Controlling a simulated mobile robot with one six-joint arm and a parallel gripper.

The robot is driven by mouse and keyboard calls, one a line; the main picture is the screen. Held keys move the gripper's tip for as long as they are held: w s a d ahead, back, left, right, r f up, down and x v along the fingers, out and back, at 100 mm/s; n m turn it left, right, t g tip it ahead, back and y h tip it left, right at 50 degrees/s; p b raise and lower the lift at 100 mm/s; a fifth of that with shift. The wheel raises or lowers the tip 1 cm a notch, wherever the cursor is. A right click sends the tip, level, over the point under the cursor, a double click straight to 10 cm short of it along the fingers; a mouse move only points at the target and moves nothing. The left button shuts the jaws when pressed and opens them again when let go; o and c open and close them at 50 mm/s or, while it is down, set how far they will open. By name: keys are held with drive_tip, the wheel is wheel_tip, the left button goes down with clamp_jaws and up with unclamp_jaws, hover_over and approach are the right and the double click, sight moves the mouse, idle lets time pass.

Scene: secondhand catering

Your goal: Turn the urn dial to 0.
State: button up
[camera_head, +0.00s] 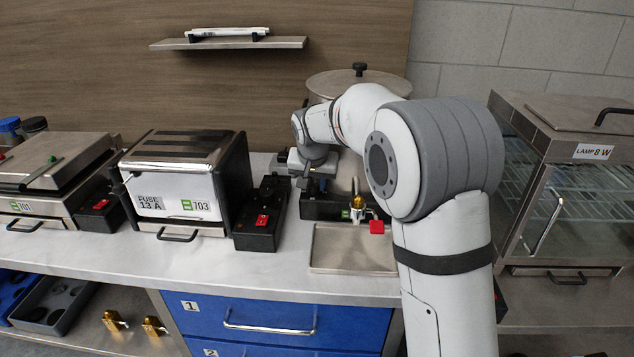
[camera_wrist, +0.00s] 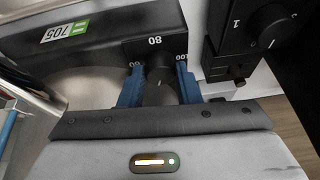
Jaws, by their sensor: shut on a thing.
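The urn is a steel pot with a lid and black knob (camera_head: 358,80), standing behind my arm in the head view. Its black base with a green 705 label (camera_wrist: 66,31) shows in the wrist view. The dark urn dial (camera_wrist: 160,72) sits between my fingers, below a printed 80, with other numbers partly hidden at both sides. My gripper (camera_wrist: 159,87) is shut on the dial, one blue finger on each side. In the head view my gripper (camera_head: 312,178) is small and partly hidden against the urn's front. I cannot read the dial's setting clearly.
A brass tap (camera_head: 357,201), a red tag (camera_head: 377,227) and a steel drip tray (camera_head: 345,262) are below the urn. Another black box has a knob (camera_wrist: 275,24) marked 1. A toaster (camera_head: 180,190) stands left, a glass-fronted cabinet (camera_head: 575,205) right.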

drive_tip(key=shift+s+a+f, duration=0.1)
drive_tip(key=shift+s+f, duration=0.05)
drive_tip(key=o, duration=0.7)
drive_tip(key=v, duration=0.8)
